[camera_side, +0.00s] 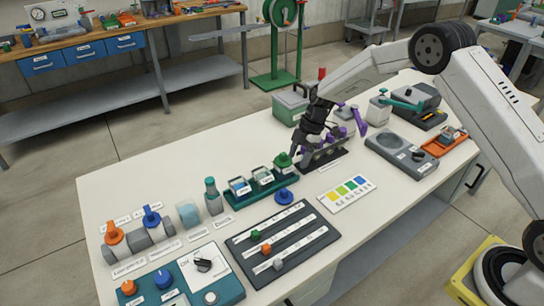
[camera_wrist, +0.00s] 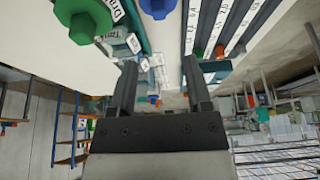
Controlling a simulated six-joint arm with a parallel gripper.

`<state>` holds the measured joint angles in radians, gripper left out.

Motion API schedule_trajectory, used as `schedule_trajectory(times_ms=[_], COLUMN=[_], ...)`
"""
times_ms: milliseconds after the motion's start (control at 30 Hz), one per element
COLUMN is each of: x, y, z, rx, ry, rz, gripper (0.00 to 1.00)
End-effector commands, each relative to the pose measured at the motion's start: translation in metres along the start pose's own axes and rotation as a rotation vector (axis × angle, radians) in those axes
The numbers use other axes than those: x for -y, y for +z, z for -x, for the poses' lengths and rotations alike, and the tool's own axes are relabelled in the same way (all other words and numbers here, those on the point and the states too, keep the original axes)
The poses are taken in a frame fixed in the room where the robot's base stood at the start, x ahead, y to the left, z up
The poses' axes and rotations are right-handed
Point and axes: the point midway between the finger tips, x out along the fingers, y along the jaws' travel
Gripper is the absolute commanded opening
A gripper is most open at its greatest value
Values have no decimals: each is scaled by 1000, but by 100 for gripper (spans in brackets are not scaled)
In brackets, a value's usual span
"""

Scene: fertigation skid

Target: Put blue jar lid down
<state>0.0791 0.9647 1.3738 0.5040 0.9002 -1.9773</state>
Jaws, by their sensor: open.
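The blue jar lid (camera_side: 284,196) lies on the white table, knob up, between the green jar rack and the dark slider board. It also shows at the top edge of the wrist view (camera_wrist: 158,7), beyond the fingertips and apart from them. My gripper (camera_side: 299,163) is above the table behind the lid, near the purple-handled items; in the wrist view (camera_wrist: 160,65) its two fingers are apart with nothing between them. The jar rack (camera_side: 256,195) holds jars; the rear one wears a green lid (camera_side: 283,160), the others look uncovered.
The slider board (camera_side: 283,241) with coloured knobs is in front of the lid. A colour chart card (camera_side: 346,194) lies to its right. A dark stand with purple items (camera_side: 325,158) is close by my gripper. A grey-green bottle (camera_side: 213,197) stands left of the rack.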

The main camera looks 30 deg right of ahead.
Motion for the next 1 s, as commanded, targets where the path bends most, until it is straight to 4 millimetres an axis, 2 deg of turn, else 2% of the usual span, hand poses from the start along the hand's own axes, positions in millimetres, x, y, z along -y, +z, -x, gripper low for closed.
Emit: schedule_trajectory(times_ms=[167,367,667,1000], x=[8,31,88,162], y=[-2,-6,-12,-15], z=[9,28,62,89], rx=[23,83,173,205], ry=[8,34,129,282], rz=[-69,-256,-625,-1026], gripper=[63,63,63,63])
